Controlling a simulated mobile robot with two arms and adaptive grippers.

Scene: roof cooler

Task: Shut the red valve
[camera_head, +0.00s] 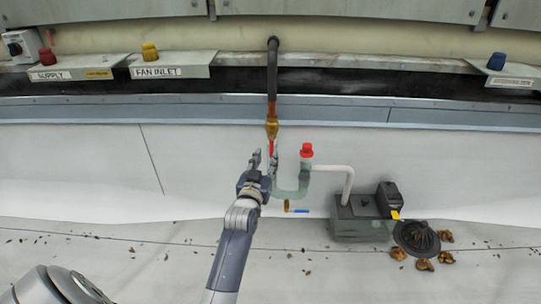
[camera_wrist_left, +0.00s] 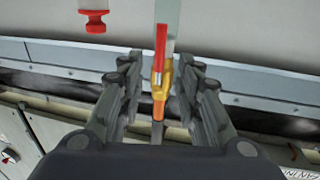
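The red valve has a brass body (camera_head: 272,127) and a red lever (camera_head: 271,148), on the vertical pipe below the dark hose. In the left wrist view the red lever (camera_wrist_left: 160,45) lies in line with the pipe, and the brass body (camera_wrist_left: 163,80) shows between the fingers. My left gripper (camera_head: 264,160) is at the lever, partly covering it in the head view. In the wrist view, its fingers (camera_wrist_left: 160,68) are open, one on each side of the valve, with gaps visible. Whether they touch the lever cannot be told. My right gripper is not in view.
A blue-handled valve (camera_head: 298,211) sits below. A grey pump box (camera_head: 362,219), a dark strainer (camera_head: 417,237) and leaves lie right. The floor at left is mostly clear.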

